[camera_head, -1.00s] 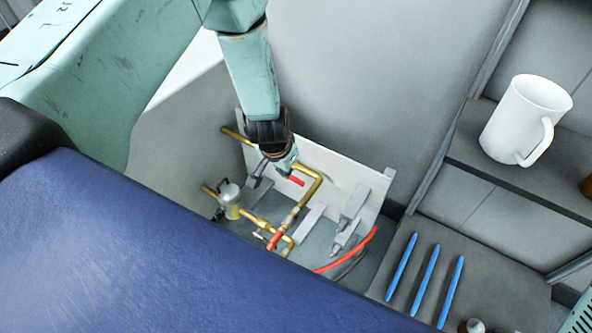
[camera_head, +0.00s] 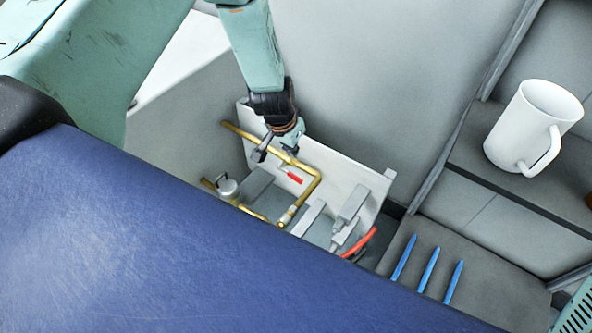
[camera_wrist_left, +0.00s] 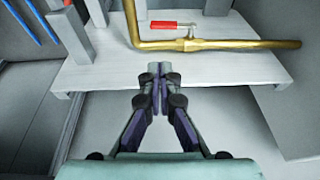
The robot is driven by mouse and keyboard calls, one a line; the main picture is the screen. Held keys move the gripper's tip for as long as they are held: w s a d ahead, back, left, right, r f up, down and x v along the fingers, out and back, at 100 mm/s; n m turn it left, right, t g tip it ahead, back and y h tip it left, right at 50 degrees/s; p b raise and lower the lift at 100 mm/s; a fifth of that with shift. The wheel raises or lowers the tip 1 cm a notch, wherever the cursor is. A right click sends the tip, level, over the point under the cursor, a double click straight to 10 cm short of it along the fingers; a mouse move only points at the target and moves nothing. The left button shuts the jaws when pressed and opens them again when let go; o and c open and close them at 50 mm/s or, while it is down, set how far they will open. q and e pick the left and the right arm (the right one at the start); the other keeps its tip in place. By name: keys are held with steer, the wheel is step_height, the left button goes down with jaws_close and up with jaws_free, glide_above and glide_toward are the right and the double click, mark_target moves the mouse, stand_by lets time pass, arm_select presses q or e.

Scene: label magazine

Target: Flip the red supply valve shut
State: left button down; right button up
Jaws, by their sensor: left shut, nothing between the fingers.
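The red valve handle (camera_head: 294,179) sits on a bent brass pipe (camera_head: 318,185) in front of a pale panel (camera_head: 350,180). In the left wrist view the red handle (camera_wrist_left: 165,27) lies along the brass pipe (camera_wrist_left: 235,44), roughly parallel to it, with its pivot at its right end. My left gripper (camera_head: 294,150) is just above the handle in the head view. In the left wrist view its fingertips (camera_wrist_left: 158,70) are together and empty, below the pipe in the picture and apart from the handle. My right gripper is not in view.
A blue surface (camera_head: 150,240) covers the lower left and hides the lower piping. A metal fitting (camera_head: 228,187), grey blocks (camera_head: 352,205) and a red hose (camera_head: 360,243) stand near the panel. Several blue sticks (camera_head: 430,268) and a white mug (camera_head: 535,125) are on shelves at right.

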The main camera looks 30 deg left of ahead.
arm_select(q)
steer(key=b, duration=0.7)
glide_toward(297, 177)
steer(key=w+x, duration=0.1)
steer(key=x, duration=0.4)
steer(key=shift+s+f+b, duration=0.15)
steer(key=shift+f+b, duration=0.3)
steer(key=shift+f, duration=0.3)
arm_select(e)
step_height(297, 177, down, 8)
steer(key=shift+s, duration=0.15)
